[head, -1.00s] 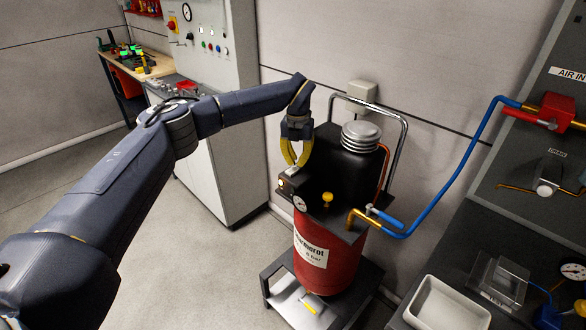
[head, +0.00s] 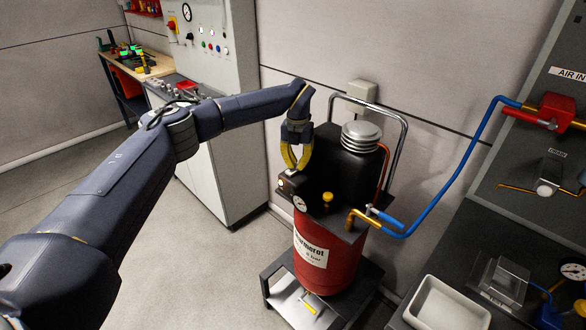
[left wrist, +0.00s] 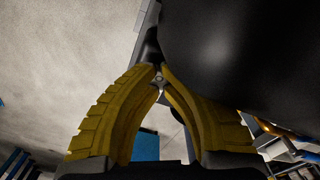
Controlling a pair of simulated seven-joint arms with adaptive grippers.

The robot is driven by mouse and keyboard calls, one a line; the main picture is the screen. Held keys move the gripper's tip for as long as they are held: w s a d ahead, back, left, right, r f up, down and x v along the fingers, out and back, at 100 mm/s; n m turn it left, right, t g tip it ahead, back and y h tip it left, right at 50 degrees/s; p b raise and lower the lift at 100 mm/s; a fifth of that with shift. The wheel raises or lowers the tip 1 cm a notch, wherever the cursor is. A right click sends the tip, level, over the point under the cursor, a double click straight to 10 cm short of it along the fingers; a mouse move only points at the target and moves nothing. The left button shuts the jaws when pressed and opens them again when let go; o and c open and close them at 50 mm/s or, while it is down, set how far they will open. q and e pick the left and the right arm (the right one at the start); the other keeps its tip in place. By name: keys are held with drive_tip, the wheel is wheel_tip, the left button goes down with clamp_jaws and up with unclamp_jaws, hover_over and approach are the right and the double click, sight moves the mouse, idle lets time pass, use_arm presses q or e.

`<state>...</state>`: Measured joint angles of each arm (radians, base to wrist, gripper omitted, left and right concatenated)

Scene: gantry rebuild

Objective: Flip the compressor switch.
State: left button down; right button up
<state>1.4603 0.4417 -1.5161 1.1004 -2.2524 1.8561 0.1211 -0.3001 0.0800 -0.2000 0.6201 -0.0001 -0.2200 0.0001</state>
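The red compressor (head: 335,262) stands upright on a low black stand, with a black motor housing (head: 340,160) on top. A small dark switch box (head: 286,183) with a light top sits at the left front of its deck, behind the gauge. My left gripper (head: 292,170) points down right above this box, its tips at or just over the light top. The tips hide the switch lever in the head view. In the left wrist view the two yellow fingers (left wrist: 160,70) bow outward and their tips come together, with a small metallic part showing just below them. Contact is not clear.
A pressure gauge (head: 300,203) and a yellow knob (head: 328,198) sit close to the switch box. A chrome handle (head: 405,140) arches behind the motor. A blue hose (head: 455,180) runs right to the wall panel. A white tray (head: 450,306) lies at lower right.

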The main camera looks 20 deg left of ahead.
use_arm(q)
drive_tip(key=shift+f, duration=0.35)
drive_tip(key=shift+r, duration=3.55)
